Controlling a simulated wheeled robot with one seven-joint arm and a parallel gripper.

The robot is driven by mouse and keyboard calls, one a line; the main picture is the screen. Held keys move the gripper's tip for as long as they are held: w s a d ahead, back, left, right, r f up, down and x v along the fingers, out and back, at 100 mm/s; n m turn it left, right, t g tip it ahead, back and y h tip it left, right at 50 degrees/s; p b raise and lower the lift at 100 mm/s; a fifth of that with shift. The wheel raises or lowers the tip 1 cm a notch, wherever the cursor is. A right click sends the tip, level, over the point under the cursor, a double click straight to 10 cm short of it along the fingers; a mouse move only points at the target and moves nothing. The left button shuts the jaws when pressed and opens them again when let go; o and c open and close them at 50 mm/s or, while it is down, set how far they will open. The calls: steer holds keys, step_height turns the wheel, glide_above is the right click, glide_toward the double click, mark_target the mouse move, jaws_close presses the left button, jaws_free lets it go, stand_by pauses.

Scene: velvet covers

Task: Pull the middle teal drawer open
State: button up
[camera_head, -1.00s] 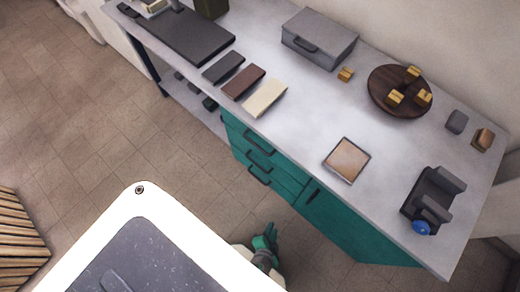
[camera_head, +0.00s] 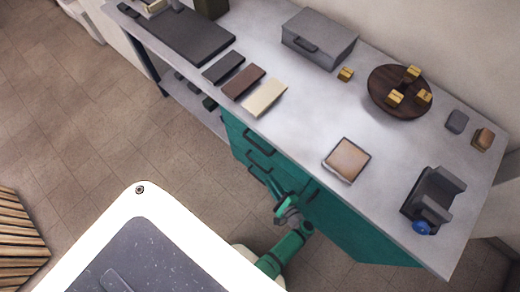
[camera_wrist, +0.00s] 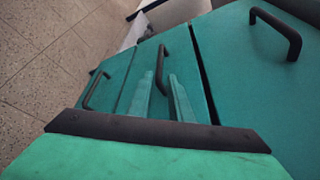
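The teal drawer unit stands under the grey counter. In the wrist view the middle teal drawer (camera_wrist: 138,77) has a dark bar handle (camera_wrist: 163,62). My gripper (camera_wrist: 161,80) is open, its two green fingers pointing at that handle. The handle lies at the fingertips, partly behind the right finger; I cannot tell whether they touch. The lower drawer's handle (camera_wrist: 96,88) is to the left, and another teal front with a handle (camera_wrist: 292,42) is to the right. In the head view my gripper (camera_head: 271,182) is in front of the drawers and hides part of the lower fronts.
The counter (camera_head: 310,110) carries a grey case (camera_head: 320,38), a round dark board (camera_head: 385,105) with yellow blocks, a square tile (camera_head: 347,160) and a dark holder (camera_head: 432,195). A teal door front (camera_head: 350,225) lies right of the drawers. Open floor (camera_head: 120,140) lies to the left.

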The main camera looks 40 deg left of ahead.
mark_target(260, 167)
steer(key=x, duration=1)
steer(key=shift+a, duration=0.1)
jaws_close()
